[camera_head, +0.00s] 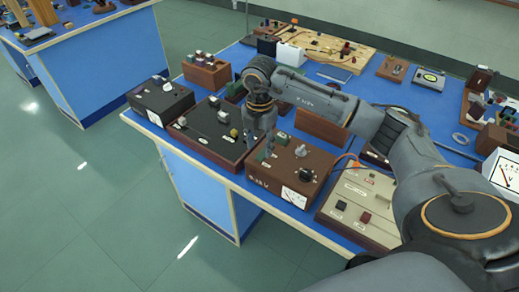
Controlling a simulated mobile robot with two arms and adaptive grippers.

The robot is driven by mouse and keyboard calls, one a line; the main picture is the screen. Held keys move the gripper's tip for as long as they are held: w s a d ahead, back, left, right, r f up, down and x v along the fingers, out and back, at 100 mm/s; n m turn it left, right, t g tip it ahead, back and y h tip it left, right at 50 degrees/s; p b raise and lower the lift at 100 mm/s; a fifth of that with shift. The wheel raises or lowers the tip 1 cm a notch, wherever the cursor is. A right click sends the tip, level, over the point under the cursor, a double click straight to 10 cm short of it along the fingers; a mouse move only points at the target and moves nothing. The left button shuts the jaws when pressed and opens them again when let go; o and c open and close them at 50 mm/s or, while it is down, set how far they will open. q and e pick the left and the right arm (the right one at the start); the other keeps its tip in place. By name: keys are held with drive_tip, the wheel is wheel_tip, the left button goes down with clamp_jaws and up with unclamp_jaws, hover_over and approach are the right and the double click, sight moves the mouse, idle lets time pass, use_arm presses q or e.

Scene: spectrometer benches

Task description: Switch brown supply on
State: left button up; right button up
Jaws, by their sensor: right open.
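The brown supply (276,180) is a brown box near the front edge of the blue bench, right of the picture's middle. Its top carries a grey knob (300,150), a dark knob or switch (306,175) and green parts at the left. A white dial meter (295,197) and light lettering show on its front. My right gripper (261,150) points down just above the supply's left rear part, with its fingers apart and nothing visible between them. Whether the fingertips touch the box is unclear. My left gripper is out of view.
A dark box with switches (212,128) stands left of the supply and a black box (160,100) beyond it. A beige panel (360,205) lies to the right. A wooden board with parts (335,52) lies behind. My right arm covers part of the bench.

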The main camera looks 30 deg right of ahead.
sight(260, 157)
drive_tip(key=shift+f, duration=1.8)
clamp_jaws()
drive_tip(key=shift+w+d+g+y, duration=0.1)
drive_tip(key=shift+d+g+y, duration=0.15)
drive_tip(key=shift+y, duration=0.45)
drive_tip(key=shift+d+r+g+y, duration=0.1)
drive_tip(key=shift+r+g+y, duration=0.2)
drive_tip(key=shift+y, duration=0.6)
drive_tip(key=shift+f, duration=0.1)
unclamp_jaws()
drive_tip(key=shift+w, duration=0.1)
drive_tip(key=v, duration=1.2)
